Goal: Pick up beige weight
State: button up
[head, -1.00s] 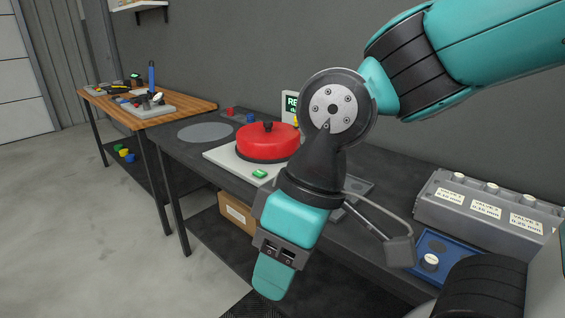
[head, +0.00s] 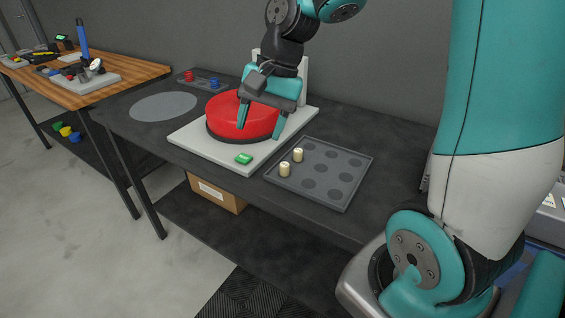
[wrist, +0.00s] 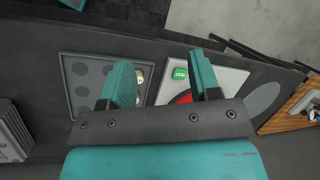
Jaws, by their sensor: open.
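Two beige weights, small cylinders, stand upright in the grey tray (head: 345,197) with round recesses. One beige weight (head: 284,169) is nearer the front edge, the other beige weight (head: 298,155) just behind it. My gripper (head: 259,131) is open and empty, to the left of the weights, with its fingers pointing down in front of the red round cover (head: 226,117). In the wrist view a beige weight (wrist: 140,76) shows beside the left finger, which partly covers that side of the tray (wrist: 76,90).
The red cover sits on a white base (head: 203,137) with a green button (head: 244,159). A tray with red and blue knobs (head: 214,84) is behind. A grey disc (head: 163,106) lies left.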

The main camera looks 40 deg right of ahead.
jog(key=w+d+f+m, duration=0.1)
jog(key=w+d+m, duration=0.3)
jog(key=d+m, duration=0.45)
jog(key=m+p, duration=0.2)
jog(key=m, duration=0.1)
send_near(285, 164)
jog(key=f, duration=0.1)
jog(key=a+f, duration=0.1)
jog(key=f, duration=0.1)
jog(key=shift+a+f+m, duration=0.15)
jog(key=shift+a+m, duration=0.15)
jog(key=shift+m, duration=0.05)
jog(key=p+x, duration=0.1)
jog(key=x, duration=0.5)
jog(key=shift+w+f, duration=0.1)
jog(key=shift+f, duration=0.15)
jog(key=c, duration=1)
